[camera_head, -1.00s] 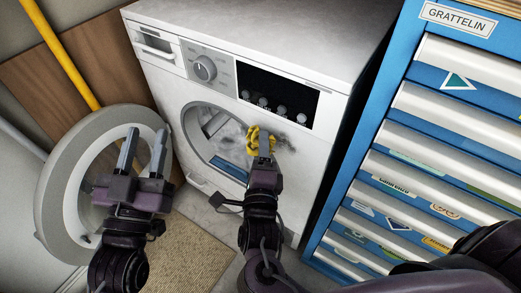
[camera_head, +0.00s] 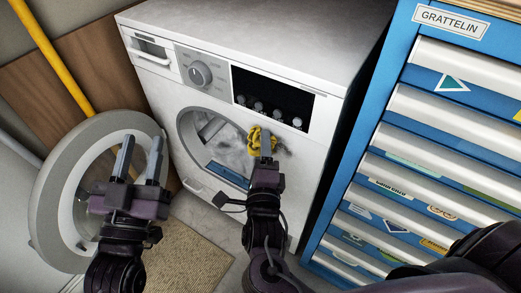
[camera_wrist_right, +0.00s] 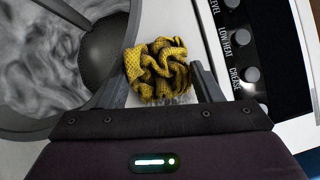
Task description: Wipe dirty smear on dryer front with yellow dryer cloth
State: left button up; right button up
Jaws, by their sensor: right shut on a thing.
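The white dryer (camera_head: 300,165) stands in the middle with its round door opening exposed. A grey dirty smear (camera_head: 281,152) shows on its front, just right of the cloth and below the control panel. My right gripper (camera_head: 265,158) is shut on the crumpled yellow cloth (camera_head: 262,141) and holds it at the dryer front, right of the opening; whether it presses on the surface is hard to tell. The cloth also shows between the fingers in the right wrist view (camera_wrist_right: 157,70), with grey marks under its lower edge. My left gripper (camera_head: 139,160) is open and empty in front of the dryer door.
The round dryer door (camera_head: 50,205) hangs open at the left. A blue tool chest (camera_head: 395,110) with white drawers stands close on the right. A yellow pole (camera_head: 52,58) leans at the left, and a beige mat (camera_head: 185,260) lies on the floor.

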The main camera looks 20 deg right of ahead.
aim_at(289, 149)
jog(key=shift+s+d+p, duration=0.2)
jog(key=shift+s+d, duration=0.9)
jog(key=shift+s, duration=0.2)
jog(key=shift+s+d+p, duration=0.15)
jog(key=shift+s+d, duration=0.95)
jog(key=shift+s, duration=0.2)
jog(key=shift+s+d+r, duration=0.1)
jog(key=shift+s+d, duration=0.35)
jog(key=shift+s, duration=0.2)
jog(key=shift+s+d, duration=0.4)
jog(key=shift+s, duration=0.2)
jog(key=w+a, duration=0.4)
jog(key=w, duration=0.1)
jog(key=w+a, duration=0.2)
jog(key=w, duration=0.1)
jog(key=shift+a, duration=0.15)
jog(key=shift+s+a, duration=1)
jog(key=shift+a, duration=0.25)
jog(key=shift+s+a, duration=0.95)
jog(key=shift+a, duration=0.3)
jog(key=shift+s+a+p, duration=0.3)
jog(key=shift+s+a, duration=0.6)
jog(key=shift+a, duration=0.3)
